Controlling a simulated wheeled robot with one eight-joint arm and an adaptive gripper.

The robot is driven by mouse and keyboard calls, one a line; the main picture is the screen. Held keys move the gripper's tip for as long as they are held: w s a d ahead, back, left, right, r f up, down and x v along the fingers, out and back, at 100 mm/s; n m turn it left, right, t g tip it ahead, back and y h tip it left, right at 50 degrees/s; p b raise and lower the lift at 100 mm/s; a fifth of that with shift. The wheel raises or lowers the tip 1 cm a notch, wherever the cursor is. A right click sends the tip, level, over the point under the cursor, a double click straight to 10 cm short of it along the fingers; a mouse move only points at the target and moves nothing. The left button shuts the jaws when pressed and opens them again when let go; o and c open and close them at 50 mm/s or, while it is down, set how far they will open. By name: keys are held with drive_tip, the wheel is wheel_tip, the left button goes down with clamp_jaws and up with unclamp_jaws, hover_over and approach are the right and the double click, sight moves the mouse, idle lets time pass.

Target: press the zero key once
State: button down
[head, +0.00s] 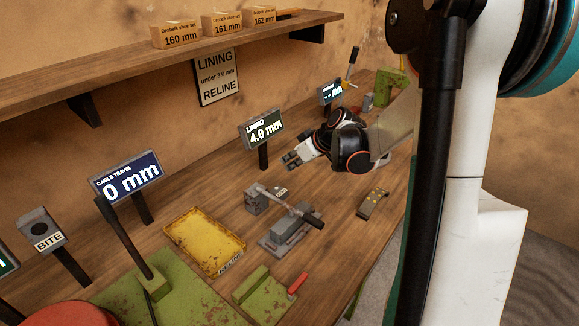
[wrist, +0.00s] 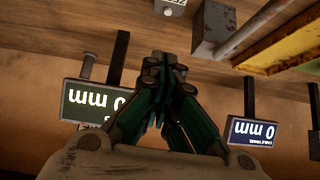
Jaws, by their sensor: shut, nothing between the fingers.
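My gripper (head: 292,161) is shut and empty, held above the bench near the lining display (head: 264,129), which reads 4.0 mm. The closed fingers (wrist: 160,75) fill the middle of the wrist view. A small block with a pale label (head: 280,191) sits on the bench beside a grey gauge block, below and in front of my gripper. It looks like the zero key, but its lettering is too small to read in the head view. A labelled block (wrist: 171,6), cut off by the top edge of the wrist view, appears to be the same one. My fingers are apart from it.
A grey clamp-like fixture with a dark-ended lever (head: 290,232) stands close by. A yellow tray (head: 183,227), the cable travel display (head: 127,178) reading 0 mm, and a small brown handset (head: 372,204) are around. A shelf (head: 150,62) runs along the wall.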

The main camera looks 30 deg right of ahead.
drive_tip(key=b, duration=0.2)
hover_over(279, 191)
drive_tip(key=f, duration=0.5)
drive_tip(key=shift+w+f, duration=0.25)
drive_tip(key=shift+w, duration=0.05)
wheel_tip(279, 191, down, 2)
drive_tip(key=shift+w+f+b, duration=0.1)
drive_tip(key=shift+f+b, duration=0.15)
drive_tip(key=shift+b, duration=0.25)
drive_tip(key=shift+f, duration=0.75)
drive_tip(key=shift+f+b, duration=0.9)
drive_tip(key=shift+b, duration=0.05)
drive_tip(key=shift+s, duration=0.3)
drive_tip(key=shift+r, duration=0.1)
